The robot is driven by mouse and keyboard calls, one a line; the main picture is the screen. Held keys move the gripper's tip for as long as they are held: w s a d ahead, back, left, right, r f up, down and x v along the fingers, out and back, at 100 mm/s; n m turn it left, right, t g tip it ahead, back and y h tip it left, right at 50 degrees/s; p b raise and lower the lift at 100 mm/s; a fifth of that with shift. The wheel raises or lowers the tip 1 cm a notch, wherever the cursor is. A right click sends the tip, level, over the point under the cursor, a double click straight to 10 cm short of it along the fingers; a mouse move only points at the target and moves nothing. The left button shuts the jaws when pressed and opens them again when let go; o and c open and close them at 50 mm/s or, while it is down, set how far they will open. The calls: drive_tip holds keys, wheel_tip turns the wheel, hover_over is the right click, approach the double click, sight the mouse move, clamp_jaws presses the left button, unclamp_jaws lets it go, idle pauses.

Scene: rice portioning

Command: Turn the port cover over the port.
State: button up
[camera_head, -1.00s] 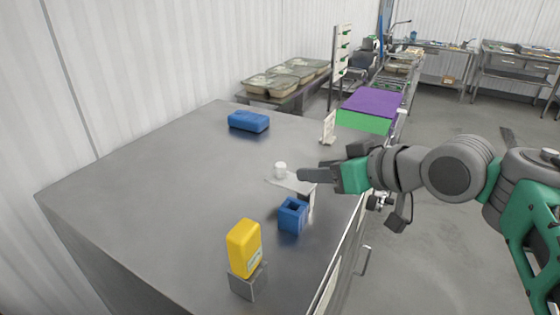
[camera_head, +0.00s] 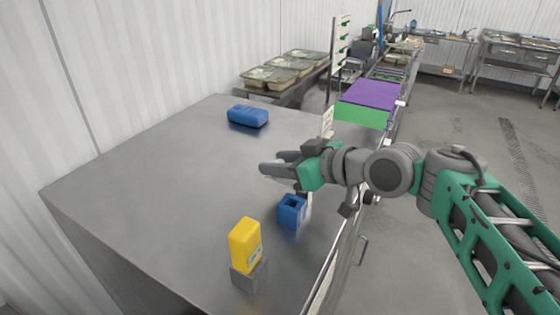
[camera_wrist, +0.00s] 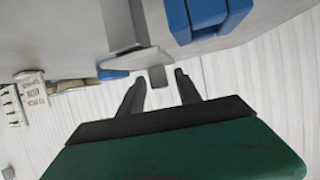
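In the wrist view, a light grey flat piece (camera_wrist: 137,62), which looks like the port cover, lies just beyond my gripper (camera_wrist: 157,78). A small grey block-like knob (camera_wrist: 158,78) shows between the two fingertips. The fingers are apart, and I see no contact with the knob. In the head view my gripper (camera_head: 270,163) reaches left over the table, and its fingers hide the cover and knob. A blue box with a square opening (camera_head: 292,212) stands just in front of the gripper. I cannot tell where the port itself is.
A yellow container (camera_head: 244,245) stands on a grey block (camera_head: 249,275) near the front. A blue case (camera_head: 248,116) lies at the back of the metal table (camera_head: 150,190). A purple-topped green box (camera_head: 365,102) is beyond the table. The table's left side is clear.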

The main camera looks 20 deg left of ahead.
clamp_jaws()
idle(1.2)
